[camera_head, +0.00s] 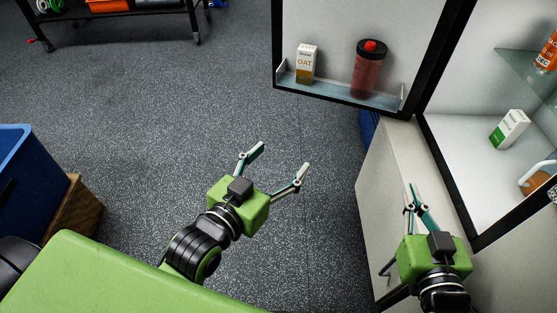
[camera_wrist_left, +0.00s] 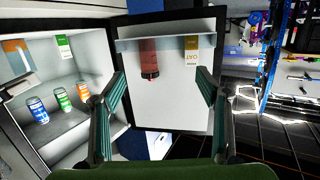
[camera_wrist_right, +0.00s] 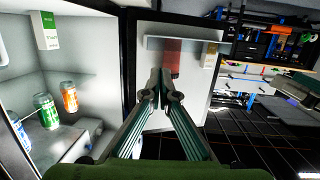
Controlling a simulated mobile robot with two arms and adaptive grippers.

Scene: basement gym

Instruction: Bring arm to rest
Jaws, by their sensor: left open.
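My left gripper (camera_head: 280,157) is open and empty above the dark speckled floor, in the middle of the head view. Its spread fingers also show in the left wrist view (camera_wrist_left: 161,72). My right gripper (camera_head: 411,190) is at the lower right of the head view, in front of the open cabinet. Its fingertips meet in the right wrist view (camera_wrist_right: 160,76), with nothing visible between them. Neither gripper seems to touch anything.
The open fridge-like cabinet's door (camera_head: 340,28) holds an oat carton (camera_head: 306,66) and a red bottle (camera_head: 368,72). Inside stands a white-green carton (camera_head: 509,129). A blue bin (camera_head: 22,170) is at left, a wheeled rack (camera_head: 135,10) behind. The floor between is clear.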

